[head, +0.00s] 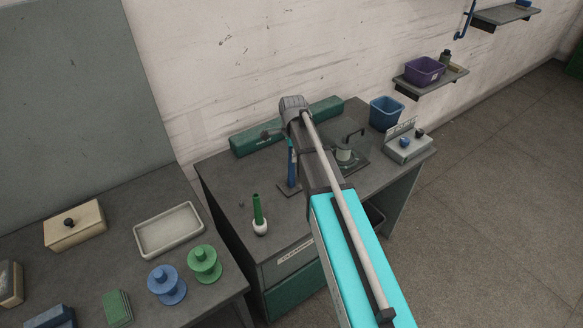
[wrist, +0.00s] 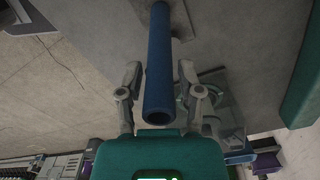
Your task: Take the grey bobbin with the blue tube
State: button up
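The blue tube (head: 292,163) stands upright on the middle table in the head view, at a dark base plate (head: 288,189), partly behind my arm. My gripper (wrist: 160,72) is open, with one finger on each side of the tube and a visible gap on both sides. My arm mostly hides the gripper in the head view.
A long green box (head: 255,138) lies behind. A grey fixture (head: 346,157), blue bin (head: 387,111) and control box (head: 408,148) are at right. Blue (head: 167,287) and green (head: 205,266) spools stand at lower left.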

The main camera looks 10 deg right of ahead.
grip_shut()
jog(key=shift+r, duration=0.2)
jog(key=s+r+p, duration=1.2)
jog(key=s+p, duration=0.1)
jog(key=s, duration=0.1)
jog(key=shift+r, duration=0.3)
jog(key=shift+d, duration=0.1)
dwell(0.6)
